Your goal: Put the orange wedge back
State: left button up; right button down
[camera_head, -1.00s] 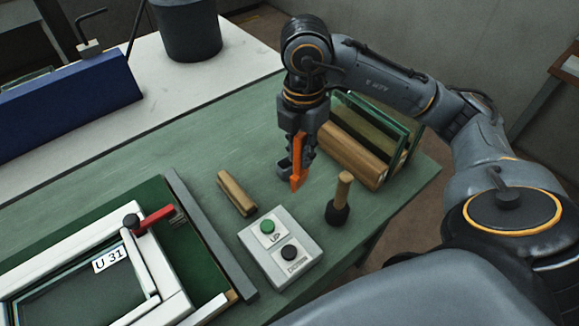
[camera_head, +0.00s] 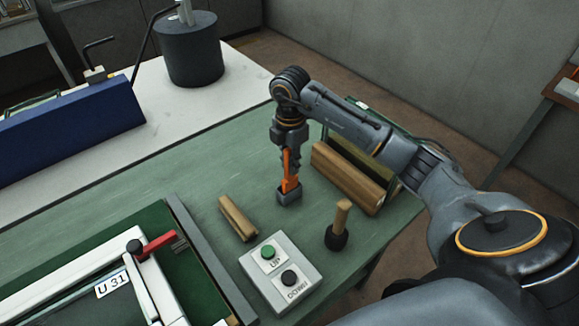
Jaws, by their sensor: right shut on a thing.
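The orange wedge (camera_head: 288,172) is a slim upright piece in my right gripper (camera_head: 287,182). The gripper is shut on it and points down at the green bench top. The wedge's lower end is at a small dark grey holder (camera_head: 288,195) on the bench. I cannot tell how deep the wedge sits in it, since the fingers hide part of it. My left gripper is not in view.
A wooden block (camera_head: 238,218), a control box (camera_head: 281,274) with green and black buttons, and a mallet (camera_head: 339,224) stand close by. A wooden rack (camera_head: 347,178) is right of the gripper. A white frame (camera_head: 150,279) lies at lower left.

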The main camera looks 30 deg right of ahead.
jog(key=shift+w+d+f, duration=0.15)
jog(key=shift+w+f, duration=0.25)
jog(key=shift+f, duration=0.15)
notch_tip(320, 180, down, 2)
jog(key=shift+f+p, duration=0.1)
jog(key=shift+p, duration=0.9)
jog(key=shift+f, duration=0.65)
jog(key=c, duration=1.3)
grip_release()
